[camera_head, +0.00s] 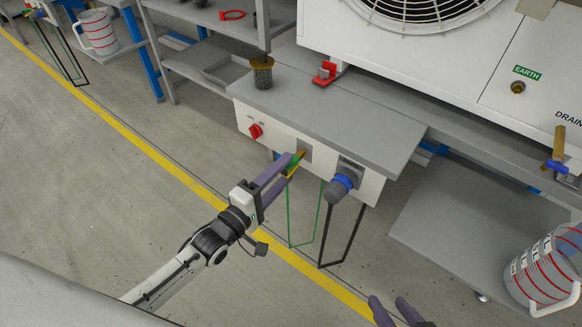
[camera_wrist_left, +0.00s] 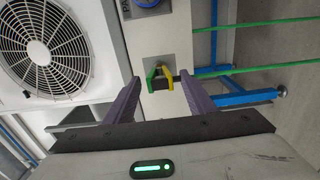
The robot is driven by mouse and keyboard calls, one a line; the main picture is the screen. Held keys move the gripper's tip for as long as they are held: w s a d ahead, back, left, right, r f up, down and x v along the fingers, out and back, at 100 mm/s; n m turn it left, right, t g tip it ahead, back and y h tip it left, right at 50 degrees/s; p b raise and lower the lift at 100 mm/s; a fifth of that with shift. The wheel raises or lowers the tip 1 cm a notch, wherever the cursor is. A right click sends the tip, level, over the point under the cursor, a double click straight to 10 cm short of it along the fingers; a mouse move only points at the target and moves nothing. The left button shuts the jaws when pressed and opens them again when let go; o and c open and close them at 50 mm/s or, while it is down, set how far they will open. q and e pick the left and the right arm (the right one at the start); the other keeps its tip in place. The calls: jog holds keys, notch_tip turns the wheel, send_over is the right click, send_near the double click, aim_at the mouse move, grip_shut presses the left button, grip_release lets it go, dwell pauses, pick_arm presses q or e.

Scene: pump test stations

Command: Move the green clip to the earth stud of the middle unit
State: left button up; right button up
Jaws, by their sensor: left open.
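The green clip (camera_head: 292,165), green with yellow, is at the small grey plate (camera_head: 305,153) on the front of the bench's control box. It also shows in the left wrist view (camera_wrist_left: 153,76). My left gripper (camera_head: 287,168) is open, its purple fingers on either side of the clip with gaps visible in the wrist view. The brass earth stud (camera_head: 518,87) is under the green EARTH label on the white unit (camera_head: 400,60). My right gripper (camera_head: 398,310) shows only its purple fingertips at the bottom edge, apart and empty.
A blue plug (camera_head: 341,186) with a black cable sits right of the clip, and a red switch (camera_head: 255,131) left of it. A green cable (camera_head: 289,220) hangs below the box. A brass valve with blue handle (camera_head: 557,165) and a striped jug (camera_head: 545,268) are at right.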

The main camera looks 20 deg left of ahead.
aim_at(291, 164)
pick_arm(q)
jog(key=shift+b+x, duration=0.4)
jog(key=shift+x, duration=1.5)
pick_arm(e)
jog(key=shift+w+a+f+g, duration=0.1)
jog(key=shift+a+f+g, duration=0.2)
jog(key=shift+a+f, duration=0.1)
jog(key=shift+r, duration=0.25)
